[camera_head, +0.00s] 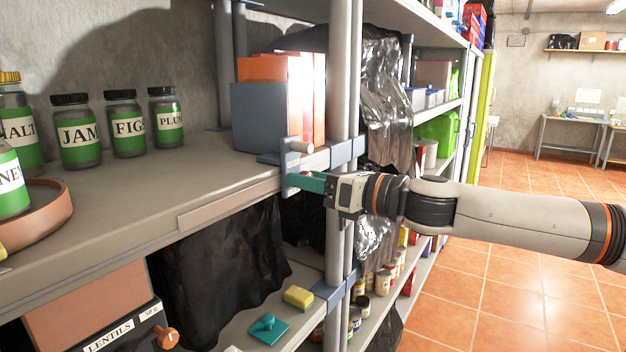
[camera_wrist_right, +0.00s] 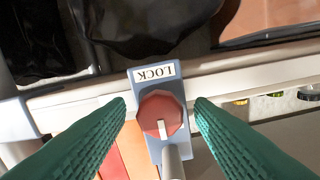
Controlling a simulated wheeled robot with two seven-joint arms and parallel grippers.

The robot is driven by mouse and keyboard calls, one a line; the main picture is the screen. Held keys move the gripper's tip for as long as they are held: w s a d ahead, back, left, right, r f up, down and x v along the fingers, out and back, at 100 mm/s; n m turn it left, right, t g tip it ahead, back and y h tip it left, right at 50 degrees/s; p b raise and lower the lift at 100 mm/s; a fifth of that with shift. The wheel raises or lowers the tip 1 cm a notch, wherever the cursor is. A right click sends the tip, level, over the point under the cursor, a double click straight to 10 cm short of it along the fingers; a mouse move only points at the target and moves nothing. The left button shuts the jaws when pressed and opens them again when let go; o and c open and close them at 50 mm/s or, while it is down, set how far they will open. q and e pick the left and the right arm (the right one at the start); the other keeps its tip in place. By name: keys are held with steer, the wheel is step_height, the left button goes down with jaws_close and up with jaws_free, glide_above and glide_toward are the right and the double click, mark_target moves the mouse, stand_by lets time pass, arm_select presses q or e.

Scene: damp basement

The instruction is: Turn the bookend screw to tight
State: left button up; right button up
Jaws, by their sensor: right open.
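The blue bookend (camera_head: 258,117) stands on the shelf against several orange and white books. Its clamp plate (camera_head: 289,172) hangs over the shelf's front edge. In the right wrist view the plate carries a LOCK label (camera_wrist_right: 155,73) and a red many-sided screw knob (camera_wrist_right: 161,115) with a pale pointer line. A pale grey pin (camera_wrist_right: 173,161) sticks out below the knob; a pale peg (camera_head: 301,147) shows in the head view. My right gripper (camera_head: 300,182) has green ribbed fingers, open on either side of the knob with gaps (camera_wrist_right: 161,105). The head view hides the knob. My left gripper is out of view.
Grey posts (camera_head: 340,70) rise just behind my right gripper. Labelled jars (camera_head: 127,123) stand further left, beside a clay-coloured tray (camera_head: 50,213). Black plastic sheeting (camera_head: 215,275) hangs below the shelf. The shelf top left of the bookend is clear.

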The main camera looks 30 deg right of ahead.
steer(key=c, duration=1)
